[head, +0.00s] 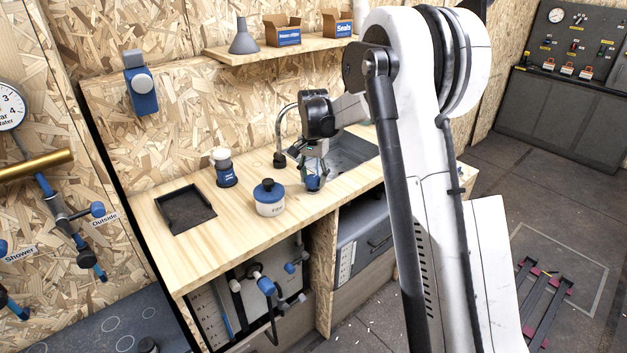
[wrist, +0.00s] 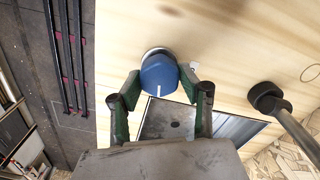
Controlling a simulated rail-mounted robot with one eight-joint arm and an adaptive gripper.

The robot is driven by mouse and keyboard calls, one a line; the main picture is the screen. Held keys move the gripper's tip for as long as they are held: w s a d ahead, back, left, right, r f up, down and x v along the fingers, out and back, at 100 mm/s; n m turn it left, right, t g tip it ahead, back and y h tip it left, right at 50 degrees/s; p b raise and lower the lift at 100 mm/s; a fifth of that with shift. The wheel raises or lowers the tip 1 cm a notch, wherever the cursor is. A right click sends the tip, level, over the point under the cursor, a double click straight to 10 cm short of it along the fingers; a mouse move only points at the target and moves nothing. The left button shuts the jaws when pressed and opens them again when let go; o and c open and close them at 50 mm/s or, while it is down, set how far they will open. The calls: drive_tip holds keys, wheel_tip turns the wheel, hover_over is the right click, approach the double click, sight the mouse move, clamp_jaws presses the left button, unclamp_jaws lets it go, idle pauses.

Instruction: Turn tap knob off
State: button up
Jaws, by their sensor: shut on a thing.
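The tap knob (wrist: 158,75) is a blue round cap with a white line, on a pale wooden counter. My gripper (wrist: 161,84) has its green-tipped fingers on either side of the knob and is shut on it. In the head view my gripper (head: 314,168) points down at the counter beside the sink, and the blue knob (head: 314,184) shows under it, partly covered by the fingers. The tap (head: 281,145) has a dark base and a curved spout to the left of my gripper. Its base and spout also show at the right of the wrist view (wrist: 268,98).
The sink (head: 352,150) lies behind and right of my gripper. On the counter (head: 245,225) stand a white container with a blue lid (head: 269,200), a blue-and-white bottle (head: 224,170) and a black tray (head: 185,210). A shelf (head: 235,55) with boxes and a funnel hangs above.

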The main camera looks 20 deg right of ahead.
sight(312, 177)
drive_tip(key=n+b, duration=0.1)
drive_tip(key=n, duration=0.3)
drive_tip(key=shift+n, duration=0.3)
drive_tip(key=n+b, duration=0.1)
drive_tip(key=n, duration=0.2)
drive_tip(key=shift+a+n, duration=0.1)
drive_tip(key=shift+n, duration=0.3)
drive_tip(key=n+b, duration=0.1)
drive_tip(key=n, duration=0.2)
drive_tip(key=shift+a+n+b, duration=0.15)
drive_tip(key=shift+n+b, duration=0.2)
drive_tip(key=shift+n, duration=1.65)
drive_tip(key=o, duration=1.1)
drive_tip(key=shift+o, duration=0.2)
drive_tip(key=shift+r, duration=0.1)
wheel_tip(312, 177, up, 12)
